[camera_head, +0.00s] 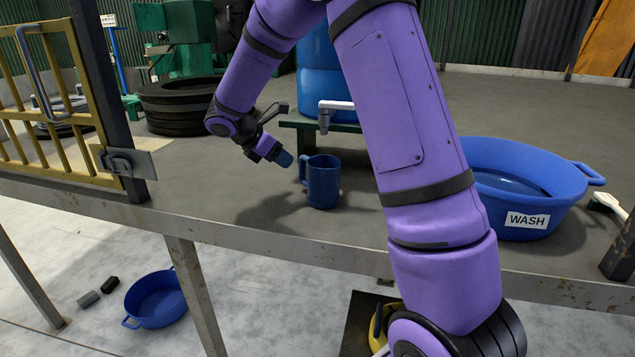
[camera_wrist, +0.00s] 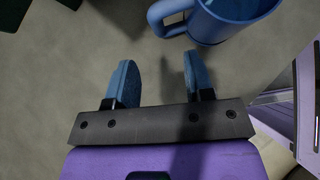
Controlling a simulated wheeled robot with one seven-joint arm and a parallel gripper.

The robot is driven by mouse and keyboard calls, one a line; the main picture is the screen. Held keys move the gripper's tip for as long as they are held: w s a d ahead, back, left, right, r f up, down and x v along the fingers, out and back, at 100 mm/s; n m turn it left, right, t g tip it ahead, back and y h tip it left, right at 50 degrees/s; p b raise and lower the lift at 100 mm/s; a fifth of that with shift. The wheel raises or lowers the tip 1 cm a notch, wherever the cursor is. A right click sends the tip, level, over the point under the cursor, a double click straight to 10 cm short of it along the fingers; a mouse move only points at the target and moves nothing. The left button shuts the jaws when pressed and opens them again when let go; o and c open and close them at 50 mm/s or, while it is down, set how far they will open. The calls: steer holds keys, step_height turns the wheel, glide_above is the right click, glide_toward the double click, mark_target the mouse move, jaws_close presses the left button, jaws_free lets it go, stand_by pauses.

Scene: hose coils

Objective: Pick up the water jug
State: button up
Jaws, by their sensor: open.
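The blue water jug (camera_head: 323,184) stands upright on the grey platform, with its handle on the left side. In the wrist view the jug (camera_wrist: 232,24) is at the top right, and its handle points left. Its top edge is cut off there. My gripper (camera_head: 282,158) is just left of the jug in the head view, pointing at its handle side. In the wrist view my gripper (camera_wrist: 158,78) is open, with two blue fingertips apart and nothing between them. The handle lies beyond the fingertips.
A blue barrel (camera_head: 320,65) with a white tap (camera_head: 336,105) stands on a green stand (camera_head: 300,124) behind the jug. A blue WASH basin (camera_head: 528,218) is at the right. Stacked tyres (camera_head: 178,105) and a yellow gate (camera_head: 62,150) are left. The platform's front edge is close.

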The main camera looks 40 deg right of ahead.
mark_target(300, 170)
steer(key=x, duration=0.8)
steer(key=shift+d+f, duration=0.2)
steer(key=shift+d, duration=0.05)
steer(key=shift+c, duration=0.4)
jaws_close()
stand_by(0.8)
